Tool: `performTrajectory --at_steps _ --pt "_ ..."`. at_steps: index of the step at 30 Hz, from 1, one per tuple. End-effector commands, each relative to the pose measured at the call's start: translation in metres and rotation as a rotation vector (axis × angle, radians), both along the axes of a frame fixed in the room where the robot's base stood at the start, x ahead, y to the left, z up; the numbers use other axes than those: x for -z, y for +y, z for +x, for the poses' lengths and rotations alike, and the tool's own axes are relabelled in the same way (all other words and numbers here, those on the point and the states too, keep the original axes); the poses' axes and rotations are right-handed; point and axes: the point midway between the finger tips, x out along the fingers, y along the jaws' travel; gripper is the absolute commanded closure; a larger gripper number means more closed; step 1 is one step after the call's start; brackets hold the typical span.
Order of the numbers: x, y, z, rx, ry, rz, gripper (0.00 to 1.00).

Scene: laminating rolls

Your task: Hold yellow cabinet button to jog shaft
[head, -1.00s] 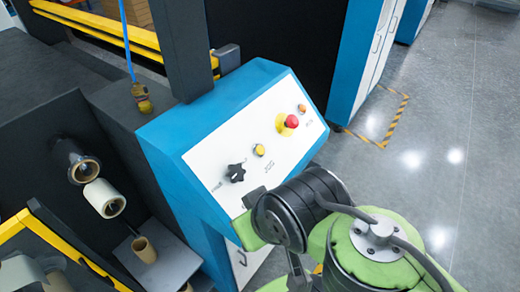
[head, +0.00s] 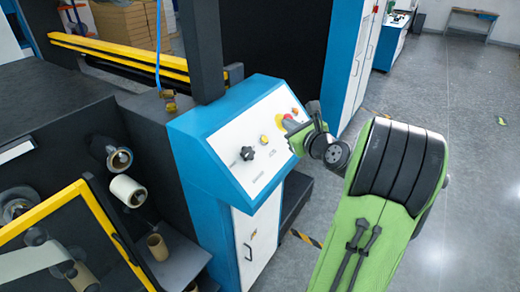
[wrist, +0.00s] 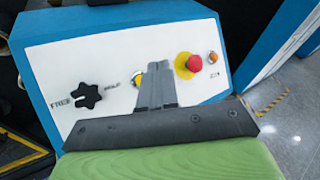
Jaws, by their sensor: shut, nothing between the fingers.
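The yellow button (head: 264,139) sits on the white sloping panel (head: 225,150) of the blue cabinet, between the black knob and the red button. In the wrist view the yellow button (wrist: 137,79) shows just left of my fingertips, partly covered by them. My gripper (wrist: 157,66) is shut and empty, its fingers pointing at the panel close to the yellow button. I cannot tell whether the fingertips touch the panel or button. In the head view my gripper's fingers are hard to make out beside the panel's right side.
A black star knob (wrist: 87,96) is left of the yellow button. A red mushroom button on a yellow base (wrist: 194,63) is close on the right, with an orange button (wrist: 213,57) beyond. Rolls and a yellow-edged guard (head: 85,190) stand left. Floor is clear at right.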

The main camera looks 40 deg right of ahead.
Motion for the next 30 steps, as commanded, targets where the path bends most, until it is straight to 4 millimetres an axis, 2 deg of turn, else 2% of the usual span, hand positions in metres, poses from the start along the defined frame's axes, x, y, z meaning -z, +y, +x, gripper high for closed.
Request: performTrajectory --at_steps 3,14,30 --pt "0.000 -0.014 -0.005 0.038 -0.042 0.065 1.00" --pt "0.002 -0.013 -0.003 0.039 -0.044 0.069 1.00" --pt "0.054 0.005 0.046 0.037 -0.042 0.070 1.00"
